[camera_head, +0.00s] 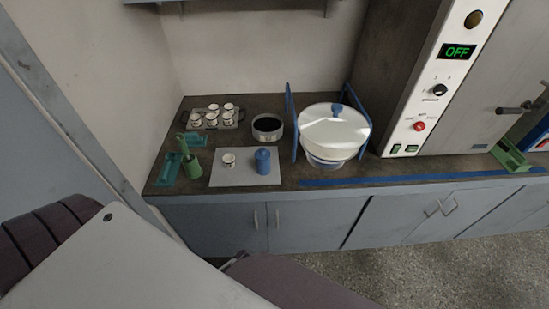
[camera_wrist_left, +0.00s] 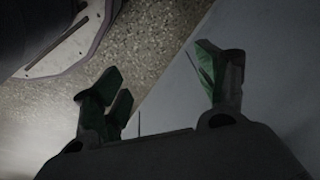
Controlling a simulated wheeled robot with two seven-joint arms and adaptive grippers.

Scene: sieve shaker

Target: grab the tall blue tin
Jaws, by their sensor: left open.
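The tall blue tin (camera_head: 263,161) stands upright on a light grey mat (camera_head: 231,179) on the dark counter, in the head view. A small white cup (camera_head: 229,160) stands on the same mat to its left. My left gripper (camera_wrist_left: 165,90) shows in the left wrist view with its green-tipped fingers spread apart and nothing between them. Speckled floor and a pale blue-grey surface lie beyond the fingers. The tin does not show in the left wrist view. Neither gripper shows in the head view.
A dark-filled round sieve (camera_head: 267,136) stands behind the tin. The white-lidded shaker with blue posts (camera_head: 335,138) is to its right. A tray of several cups (camera_head: 213,117) is at the back left. Green holders (camera_head: 190,168) are at the left. The control cabinet (camera_head: 425,100) bounds the right.

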